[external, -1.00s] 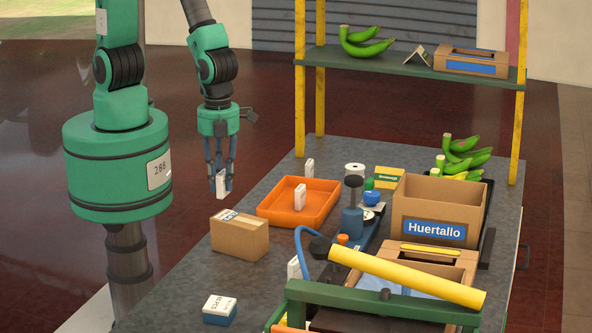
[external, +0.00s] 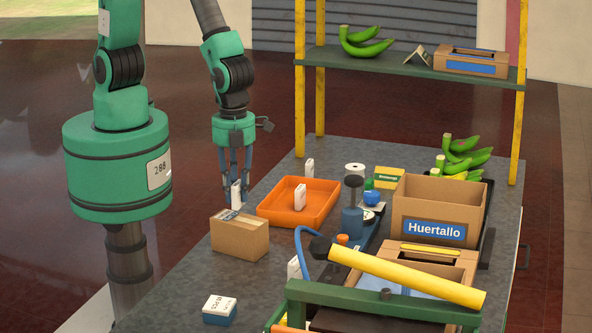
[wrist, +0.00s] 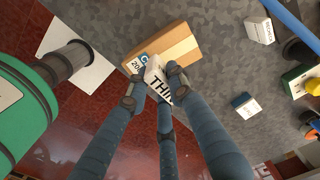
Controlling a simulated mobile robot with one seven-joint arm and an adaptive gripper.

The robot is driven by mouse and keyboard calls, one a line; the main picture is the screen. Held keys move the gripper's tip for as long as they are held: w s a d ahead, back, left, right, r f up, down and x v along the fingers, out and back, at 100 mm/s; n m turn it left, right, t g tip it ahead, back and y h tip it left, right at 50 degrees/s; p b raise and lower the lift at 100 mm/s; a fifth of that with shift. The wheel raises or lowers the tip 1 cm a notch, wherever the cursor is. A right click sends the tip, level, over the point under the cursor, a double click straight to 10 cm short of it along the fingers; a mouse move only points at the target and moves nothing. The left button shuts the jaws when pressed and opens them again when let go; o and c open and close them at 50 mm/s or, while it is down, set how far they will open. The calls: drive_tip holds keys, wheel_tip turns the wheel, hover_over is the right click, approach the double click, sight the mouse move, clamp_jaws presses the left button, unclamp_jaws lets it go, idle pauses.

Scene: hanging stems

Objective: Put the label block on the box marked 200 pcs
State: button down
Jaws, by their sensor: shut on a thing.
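My gripper (external: 236,186) is shut on a white label block (external: 236,196), held upright. In the wrist view the block (wrist: 154,76) sits between my fingers (wrist: 154,88) and shows dark print, partly hidden, beginning "THI". A closed brown cardboard box (external: 239,238) stands at the left edge of the grey table, just below my gripper. In the wrist view a white and blue label with "20" visible lies on that box (wrist: 180,46); the block and fingers cover part of it. The block appears over the box's label end; whether it touches is unclear.
An orange tray (external: 270,214) is just right of the box, with a white block (external: 300,197) in it. Another white block (external: 309,168) stands behind. A small blue and white box (external: 220,310) is nearer the front. The open Huertallo carton (external: 436,210) stands right.

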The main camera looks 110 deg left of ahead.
sight(235, 201)
drive_tip(key=shift+s+f, duration=0.1)
drive_tip(key=shift+f, duration=1.4)
drive_tip(key=shift+f, duration=0.1)
drive_tip(key=c, duration=1.5)
unclamp_jaws()
drive_tip(key=shift+c, duration=0.2)
wheel_tip(235, 201, up, 12)
drive_tip(key=shift+r+p, duration=0.15)
drive_tip(key=shift+p, duration=0.15)
